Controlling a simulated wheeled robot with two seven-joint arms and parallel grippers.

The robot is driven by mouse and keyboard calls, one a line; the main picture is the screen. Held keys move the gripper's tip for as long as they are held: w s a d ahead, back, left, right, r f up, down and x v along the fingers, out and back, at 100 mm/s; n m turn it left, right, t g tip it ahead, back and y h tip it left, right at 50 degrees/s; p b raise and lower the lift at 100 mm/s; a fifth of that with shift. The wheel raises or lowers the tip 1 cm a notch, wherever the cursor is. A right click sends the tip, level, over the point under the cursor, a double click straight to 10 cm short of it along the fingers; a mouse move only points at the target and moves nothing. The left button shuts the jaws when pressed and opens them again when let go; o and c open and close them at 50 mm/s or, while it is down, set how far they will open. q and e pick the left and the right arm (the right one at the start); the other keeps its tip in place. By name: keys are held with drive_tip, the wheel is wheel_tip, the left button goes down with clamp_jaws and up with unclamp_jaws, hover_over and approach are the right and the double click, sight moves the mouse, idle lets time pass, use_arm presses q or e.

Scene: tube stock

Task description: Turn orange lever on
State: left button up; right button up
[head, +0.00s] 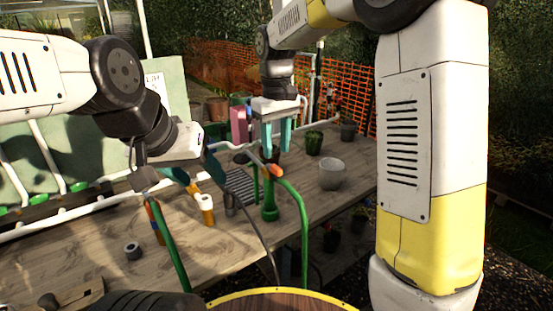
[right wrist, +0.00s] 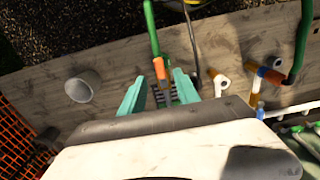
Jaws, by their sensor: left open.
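The orange lever (head: 275,170) sits at the top of a green pipe (head: 303,215) above the wooden bench. In the right wrist view the lever (right wrist: 160,68) lies in line with the gap between my right gripper's two teal fingers (right wrist: 160,88). The fingers are apart and do not visibly touch it. In the head view my right gripper (head: 277,138) points down, open, just above and behind the lever. My left gripper (head: 195,172) is open at the left, over the bench near a white-topped yellow pipe piece (head: 205,208), apart from the lever.
A green upright fitting (head: 269,205) stands beside the lever's pipe. A dark hose curves below it. An orange mesh fence (head: 225,65) stands behind.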

sight(276, 167)
drive_tip(key=shift+f, duration=2.7)
clamp_jaws()
